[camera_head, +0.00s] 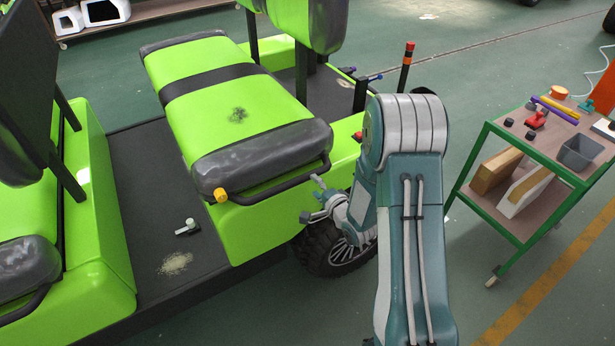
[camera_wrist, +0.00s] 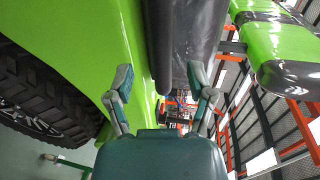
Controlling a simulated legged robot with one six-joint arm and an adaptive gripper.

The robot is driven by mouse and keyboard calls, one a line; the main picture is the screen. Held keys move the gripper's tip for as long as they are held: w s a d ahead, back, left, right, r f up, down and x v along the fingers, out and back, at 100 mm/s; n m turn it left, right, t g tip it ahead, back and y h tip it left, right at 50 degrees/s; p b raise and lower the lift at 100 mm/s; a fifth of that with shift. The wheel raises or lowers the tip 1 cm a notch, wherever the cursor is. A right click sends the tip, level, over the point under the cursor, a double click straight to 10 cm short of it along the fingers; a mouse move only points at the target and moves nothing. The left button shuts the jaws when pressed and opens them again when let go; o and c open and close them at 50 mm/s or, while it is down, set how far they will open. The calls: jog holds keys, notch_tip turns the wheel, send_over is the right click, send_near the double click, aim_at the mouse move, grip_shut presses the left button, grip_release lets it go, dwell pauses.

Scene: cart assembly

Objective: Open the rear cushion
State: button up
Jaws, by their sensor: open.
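A green seat cushion (camera_head: 215,95) with a black band and dark padded ends lies flat on the middle seat base of the green cart. I cannot tell for sure that it is the rear one. A black rail (camera_head: 285,188) with a yellow knob (camera_head: 221,195) runs along its near end. My gripper (camera_head: 312,201) is open and empty, just right of the cushion's near corner, beside the seat base and above the wheel. In the wrist view, my gripper (camera_wrist: 162,88) has its fingers apart, with the dark cushion end (camera_wrist: 190,40) and green body ahead.
Another green seat (camera_head: 25,215) is at the left. A small handle-like part (camera_head: 188,227) lies on the dark cart floor. A wheel (camera_head: 335,255) sits below my gripper.

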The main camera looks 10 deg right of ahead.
aim_at(309, 179)
jog(key=x, duration=0.5)
jog(key=shift+w, duration=0.35)
grip_shut()
